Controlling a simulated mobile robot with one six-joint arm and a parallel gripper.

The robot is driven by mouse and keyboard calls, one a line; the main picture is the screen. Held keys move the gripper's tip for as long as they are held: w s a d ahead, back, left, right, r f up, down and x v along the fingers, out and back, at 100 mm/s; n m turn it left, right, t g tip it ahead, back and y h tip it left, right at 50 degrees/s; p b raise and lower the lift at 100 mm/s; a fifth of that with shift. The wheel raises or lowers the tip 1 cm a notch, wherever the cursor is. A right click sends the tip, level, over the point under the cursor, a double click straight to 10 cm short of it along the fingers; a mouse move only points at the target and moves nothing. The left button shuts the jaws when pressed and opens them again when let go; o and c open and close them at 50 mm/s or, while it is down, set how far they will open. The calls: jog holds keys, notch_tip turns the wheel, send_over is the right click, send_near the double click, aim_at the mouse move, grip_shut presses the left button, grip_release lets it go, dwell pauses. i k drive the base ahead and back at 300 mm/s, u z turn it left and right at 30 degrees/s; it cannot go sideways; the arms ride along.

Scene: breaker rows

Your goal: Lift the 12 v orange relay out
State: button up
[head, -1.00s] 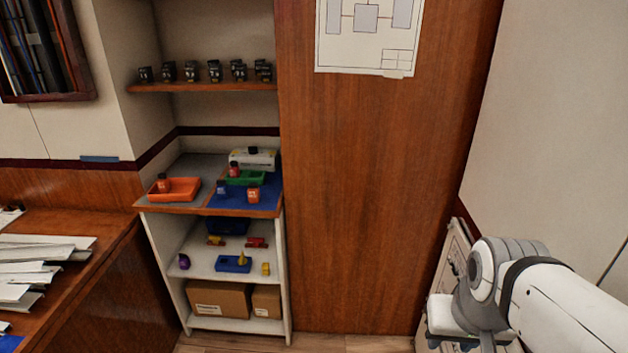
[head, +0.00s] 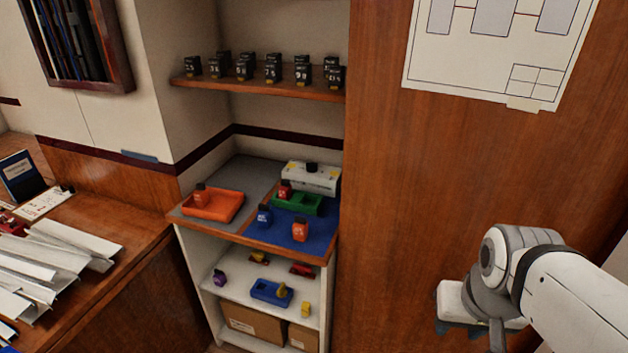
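One orange relay with a dark top (head: 200,194) stands in or at the orange tray (head: 226,208) on the grey left part of the counter. A second orange relay (head: 300,230) stands on the blue mat (head: 322,222) at the front right. Their markings are too small to read, so I cannot tell which is 12 V. A red relay (head: 285,190) stands by the green tray (head: 309,204), and a blue one (head: 264,216) stands on the mat. My gripper (head: 462,328) is at the lower right, well away from the relays. Its fingers are not clear.
A white box (head: 311,177) stands behind the green tray. An upper shelf (head: 258,87) holds several black relays. The lower shelf has a blue tray (head: 271,293) and small coloured parts. A wooden panel (head: 410,200) stands right of the alcove; a desk with papers (head: 50,262) is left.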

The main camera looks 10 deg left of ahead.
aim_at(300, 233)
jog(key=u, duration=0.75)
jog(key=i, duration=1)
jog(key=u, duration=0.7)
